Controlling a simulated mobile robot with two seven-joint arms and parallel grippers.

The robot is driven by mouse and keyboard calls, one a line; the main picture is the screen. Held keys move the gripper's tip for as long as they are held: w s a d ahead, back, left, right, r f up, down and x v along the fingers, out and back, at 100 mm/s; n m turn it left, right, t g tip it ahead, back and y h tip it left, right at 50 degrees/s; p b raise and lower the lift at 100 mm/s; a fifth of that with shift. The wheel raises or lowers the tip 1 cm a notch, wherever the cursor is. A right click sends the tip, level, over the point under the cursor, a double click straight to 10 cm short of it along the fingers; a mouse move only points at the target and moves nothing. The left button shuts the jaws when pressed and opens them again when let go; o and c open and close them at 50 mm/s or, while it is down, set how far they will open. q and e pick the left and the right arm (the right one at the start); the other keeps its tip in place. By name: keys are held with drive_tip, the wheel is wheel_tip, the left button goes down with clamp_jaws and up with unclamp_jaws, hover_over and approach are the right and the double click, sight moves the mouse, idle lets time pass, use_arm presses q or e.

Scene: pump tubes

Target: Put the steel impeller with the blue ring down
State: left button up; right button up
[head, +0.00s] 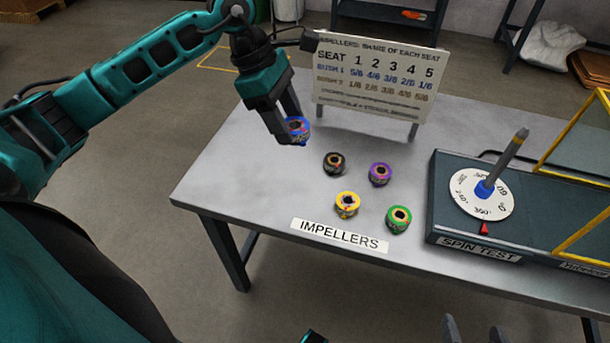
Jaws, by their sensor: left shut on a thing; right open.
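The steel impeller with the blue ring (297,131) is between the fingers of my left gripper (290,122). The gripper is shut on it, over the back left part of the grey table (250,180). The fingers partly cover the impeller, and I cannot tell how far it is above the tabletop. My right gripper (473,329) shows only its two fingertips at the bottom edge, apart and empty, in front of the table.
Black (334,163), purple (379,174), yellow (346,205) and green-ringed (398,218) impellers stand behind the IMPELLERS label (339,235). A seat sign (375,80) stands at the back. The spin test unit (450,222) with its upright spindle is right. The table's left part is clear.

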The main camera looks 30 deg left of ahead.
use_arm(q)
drive_tip(key=b, duration=0.2)
hover_over(297, 195)
drive_tip(key=a, duration=0.2)
drive_tip(key=f, duration=1.3)
drive_tip(key=shift+s+d+f, duration=0.15)
drive_tip(key=shift+d+f, duration=0.1)
wheel_tip(297, 195, down, 4)
drive_tip(key=shift+f+b, duration=0.1)
drive_tip(key=shift+b, duration=0.2)
drive_tip(key=shift+f, duration=0.1)
drive_tip(key=o, duration=1.3)
